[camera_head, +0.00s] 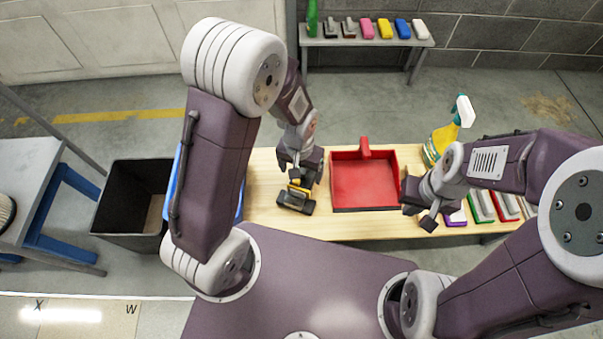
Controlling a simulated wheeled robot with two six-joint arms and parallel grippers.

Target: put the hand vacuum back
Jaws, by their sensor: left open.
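A small black and yellow device (295,199), which looks like the hand vacuum, rests on the light wooden table (270,222), left of the red dustpan. My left gripper (301,178) points down right over it with its jaws open. The gripper hides the device's upper part, and I cannot tell whether the jaws touch it. My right gripper (420,209) hangs over the table just right of the dustpan. I see nothing held in it, but its jaw opening is unclear at this angle.
The red dustpan (365,184) lies mid-table. A yellow spray bottle (440,142) stands behind my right gripper, with several coloured brushes or pads (481,207) at the right. A black bin (128,203) stands left of the table. A back shelf (352,42) holds several small items.

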